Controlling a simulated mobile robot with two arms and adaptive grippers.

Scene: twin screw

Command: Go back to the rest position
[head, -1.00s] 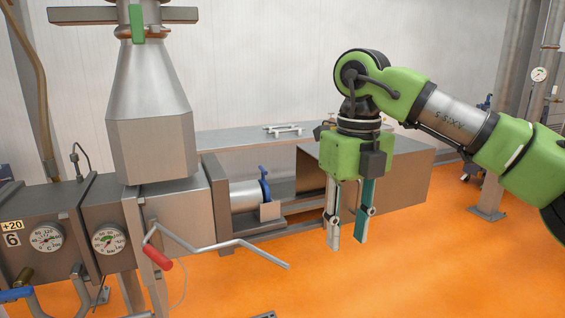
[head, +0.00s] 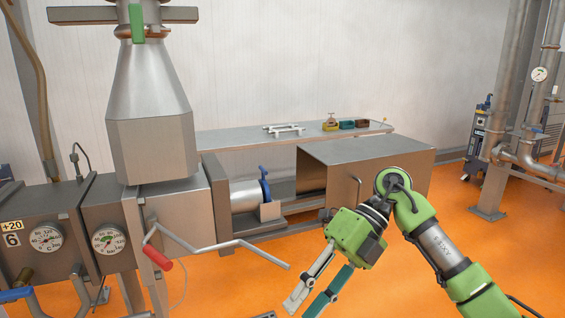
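My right gripper (head: 302,307) is in the lower middle of the head view, pointing down and to the left. Its two fingers, one pale and one teal, are apart with nothing between them. It is over the orange floor, in front of the steel machine housing (head: 370,165) and apart from it. My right arm comes in from the lower right and is bent at the elbow. My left gripper is not in view.
A crank with a red handle (head: 160,255) sticks out of the machine to the left of the gripper. A steel hopper (head: 150,100) stands above it. Small coloured parts (head: 347,125) lie on the rear shelf. Pipes (head: 495,140) stand at the right. Orange floor is clear at the lower right.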

